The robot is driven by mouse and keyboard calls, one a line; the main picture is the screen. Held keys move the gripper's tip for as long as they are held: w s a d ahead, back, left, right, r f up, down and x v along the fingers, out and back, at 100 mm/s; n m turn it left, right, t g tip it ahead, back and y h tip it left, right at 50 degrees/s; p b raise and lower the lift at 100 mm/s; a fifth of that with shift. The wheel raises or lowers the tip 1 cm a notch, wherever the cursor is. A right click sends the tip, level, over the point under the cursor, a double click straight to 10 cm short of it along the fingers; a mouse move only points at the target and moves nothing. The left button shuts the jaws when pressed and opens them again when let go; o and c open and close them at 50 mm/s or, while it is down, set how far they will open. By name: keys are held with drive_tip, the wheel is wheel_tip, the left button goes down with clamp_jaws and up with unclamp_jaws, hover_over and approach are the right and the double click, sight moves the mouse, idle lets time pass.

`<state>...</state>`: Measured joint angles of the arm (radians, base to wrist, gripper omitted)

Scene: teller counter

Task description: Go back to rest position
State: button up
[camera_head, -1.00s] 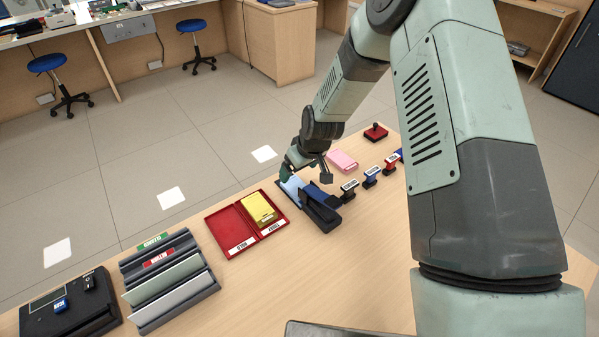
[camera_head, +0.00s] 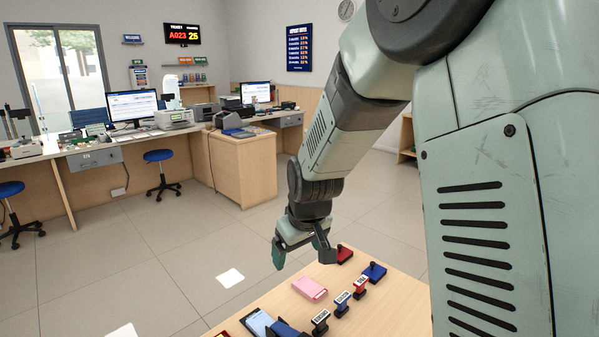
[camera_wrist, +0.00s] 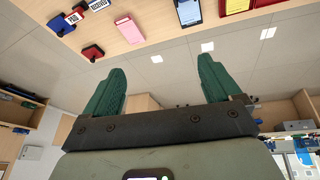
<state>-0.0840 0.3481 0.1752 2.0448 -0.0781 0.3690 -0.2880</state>
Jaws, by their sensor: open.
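My gripper (camera_head: 300,256) is raised above the far edge of the wooden counter (camera_head: 377,310) in the head view. Its two green fingers are spread wide and nothing is between them. In the wrist view my gripper (camera_wrist: 158,92) also shows open and empty, with floor and ceiling-light reflections beyond the fingertips. My arm reaches down from the upper right and covers much of the right side of the head view.
On the counter are a pink pad (camera_head: 309,289), several stamps such as the red one (camera_head: 361,287), a blue ink pad (camera_head: 374,273), a red ink pad (camera_head: 344,254) and a blue-screened device (camera_head: 258,322). Floor lies beyond. Desks and stools (camera_head: 160,157) stand farther back.

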drive_tip(key=s+d+r+m, duration=0.2)
drive_tip(key=s+r, duration=0.3)
drive_tip(key=s, duration=0.4)
drive_tip(key=s+d+r+m+t+h, duration=0.1)
drive_tip(key=s+d+r+m, duration=0.1)
drive_tip(key=s+d+r, duration=0.3)
drive_tip(key=s+d+r+m, duration=0.2)
drive_tip(key=s+d+r, duration=0.2)
drive_tip(key=s, duration=0.9)
wheel_tip(320, 180, up, 2)
drive_tip(key=shift+d+r, duration=0.1)
drive_tip(key=shift+d, duration=0.1)
